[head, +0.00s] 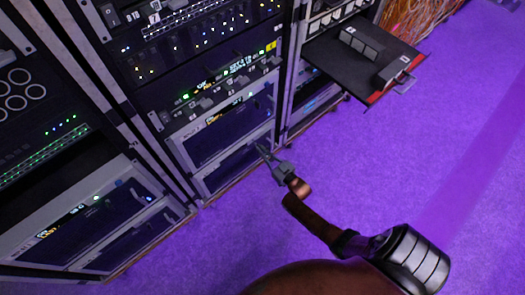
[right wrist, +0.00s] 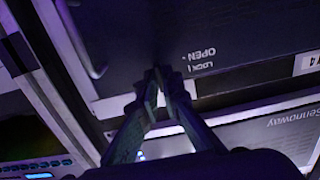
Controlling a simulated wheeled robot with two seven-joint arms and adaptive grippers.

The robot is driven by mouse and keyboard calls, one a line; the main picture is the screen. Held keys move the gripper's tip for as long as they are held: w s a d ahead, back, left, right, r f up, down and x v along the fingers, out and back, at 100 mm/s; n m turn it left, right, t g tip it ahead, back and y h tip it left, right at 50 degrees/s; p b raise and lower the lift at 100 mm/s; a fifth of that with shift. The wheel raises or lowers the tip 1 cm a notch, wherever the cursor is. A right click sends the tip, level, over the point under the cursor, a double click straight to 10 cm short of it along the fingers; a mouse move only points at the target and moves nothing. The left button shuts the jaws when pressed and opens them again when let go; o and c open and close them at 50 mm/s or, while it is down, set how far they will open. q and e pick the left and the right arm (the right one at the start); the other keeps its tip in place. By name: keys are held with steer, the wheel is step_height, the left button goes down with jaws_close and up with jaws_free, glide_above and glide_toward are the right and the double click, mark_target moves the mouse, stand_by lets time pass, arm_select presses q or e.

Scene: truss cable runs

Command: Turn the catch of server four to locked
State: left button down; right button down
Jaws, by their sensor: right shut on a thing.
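My right gripper (head: 266,154) reaches to the lower right part of the middle rack in the head view. In the right wrist view its fingertips (right wrist: 160,84) are closed together against a dark server front (right wrist: 225,25). They are shut on the catch, which they almost fully hide, so its angle cannot be told. The printed words OPEN and LOCK (right wrist: 204,61) stand just right of the fingertips. A white tag (right wrist: 307,63) that seems to read 4 is further right. My left gripper is not in view.
A grey unit marked Sennoway (right wrist: 265,133) lies beside the server front in the right wrist view. A dark pulled-out shelf (head: 345,58) with a red edge juts from the rack on the right. The purple floor (head: 420,150) is clear.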

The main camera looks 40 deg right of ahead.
stand_by(0.5)
steer(key=c, duration=2.1)
jaws_free()
steer(key=s, duration=1.2)
steer(key=shift+d, duration=0.1)
